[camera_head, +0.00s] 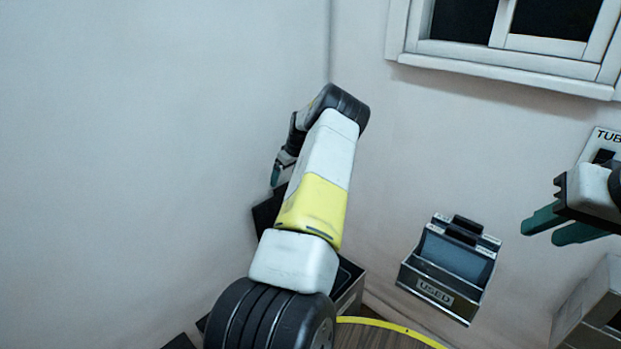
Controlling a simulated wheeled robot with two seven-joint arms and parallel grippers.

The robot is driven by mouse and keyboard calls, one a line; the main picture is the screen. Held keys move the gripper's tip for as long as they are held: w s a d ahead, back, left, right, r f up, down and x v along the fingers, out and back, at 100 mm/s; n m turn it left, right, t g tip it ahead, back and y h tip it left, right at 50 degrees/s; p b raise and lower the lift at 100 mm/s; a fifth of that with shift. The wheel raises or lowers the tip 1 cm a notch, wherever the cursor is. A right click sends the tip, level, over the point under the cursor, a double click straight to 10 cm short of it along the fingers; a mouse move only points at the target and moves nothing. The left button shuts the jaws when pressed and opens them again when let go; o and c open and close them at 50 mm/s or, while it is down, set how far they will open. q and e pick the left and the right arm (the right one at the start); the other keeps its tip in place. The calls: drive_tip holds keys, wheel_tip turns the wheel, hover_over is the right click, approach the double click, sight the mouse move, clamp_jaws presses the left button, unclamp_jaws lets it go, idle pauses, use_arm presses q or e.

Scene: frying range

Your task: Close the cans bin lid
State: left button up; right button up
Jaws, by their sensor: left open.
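No label reading cans is visible. A dark bin (349,291) stands on the floor by the wall, mostly hidden behind my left arm. A dark panel shows at the arm's left side; I cannot tell whether it is a raised lid. My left gripper (277,172) is open, above that panel and beyond my forearm, with only a teal fingertip clearly showing. I cannot tell whether it touches anything. My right gripper (548,228) is at the right edge, its two teal fingers apart with nothing between them.
A grey box labelled USED (435,291) is to the right of the dark bin. A sign starting TUB (607,137) and a grey box (590,305) are at the right. A yellow curved floor line (390,325) runs below. A window (510,62) is above.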

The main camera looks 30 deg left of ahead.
sight(282, 186)
use_arm(q)
drive_tip(key=x, duration=0.6)
clamp_jaws()
drive_tip(key=shift+s+d, duration=0.25)
drive_tip(key=shift+d, duration=0.6)
drive_tip(key=s+d+f+y, duration=0.1)
drive_tip(key=s+d+f, duration=0.1)
drive_tip(key=d, duration=0.7)
drive_tip(key=s+d+f+y, duration=0.1)
drive_tip(key=s+d+f, duration=0.2)
drive_tip(key=d, duration=0.6)
drive_tip(key=shift+s+d+t+y, duration=0.25)
drive_tip(key=shift+t+y, duration=0.15)
